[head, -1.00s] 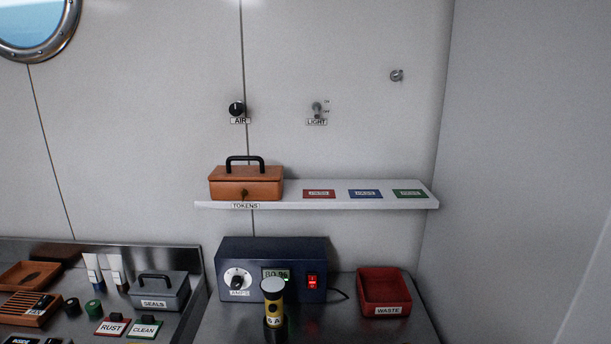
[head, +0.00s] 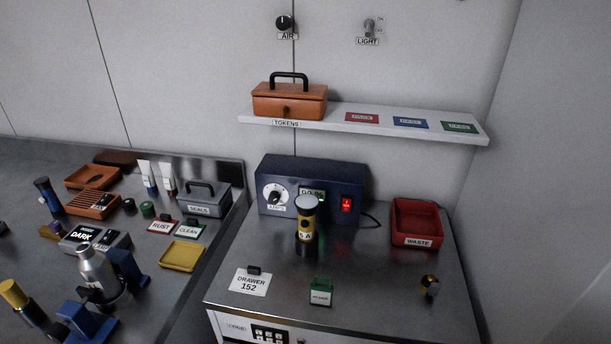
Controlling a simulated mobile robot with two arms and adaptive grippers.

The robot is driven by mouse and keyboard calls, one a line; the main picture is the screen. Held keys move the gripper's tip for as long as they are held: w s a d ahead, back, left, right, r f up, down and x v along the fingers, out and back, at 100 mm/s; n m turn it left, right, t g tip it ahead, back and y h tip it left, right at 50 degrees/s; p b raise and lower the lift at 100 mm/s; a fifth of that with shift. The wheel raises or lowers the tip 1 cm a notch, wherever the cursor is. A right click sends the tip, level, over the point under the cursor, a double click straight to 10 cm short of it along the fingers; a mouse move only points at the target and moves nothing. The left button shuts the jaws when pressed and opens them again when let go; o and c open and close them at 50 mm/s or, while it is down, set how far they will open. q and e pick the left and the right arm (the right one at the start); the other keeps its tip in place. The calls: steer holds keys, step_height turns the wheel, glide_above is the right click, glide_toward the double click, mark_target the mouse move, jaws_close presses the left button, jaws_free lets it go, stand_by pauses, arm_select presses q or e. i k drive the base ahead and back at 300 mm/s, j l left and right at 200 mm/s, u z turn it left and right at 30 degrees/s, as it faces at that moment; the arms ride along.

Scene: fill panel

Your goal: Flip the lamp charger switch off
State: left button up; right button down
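The lamp charger (head: 318,178) is a dark blue box at the back of the right-hand metal bench. Its front has a white dial (head: 273,195), a small lit display (head: 312,194) and a red rocker switch (head: 347,205) at the right. The switch glows red; which way it is tipped is too small to tell. A yellow and black lamp (head: 306,228) stands upright in front of the charger and covers part of its front below the display. The switch face is uncovered. Neither of my grippers is in view.
A red waste bin (head: 417,224) stands right of the charger. A shelf (head: 378,122) with an orange tokens box (head: 289,102) hangs above. A drawer card (head: 250,282), a green-topped tag (head: 321,292) and a small black-yellow item (head: 429,286) are on the bench. The left bench is crowded.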

mark_target(346, 201)
steer(key=l+u, duration=0.3)
steer(key=j+z, duration=0.35)
steer(key=j, duration=0.15)
steer(key=j+z, duration=0.35)
steer(key=j, duration=0.15)
steer(key=j+z, duration=0.3)
steer(key=j, duration=0.2)
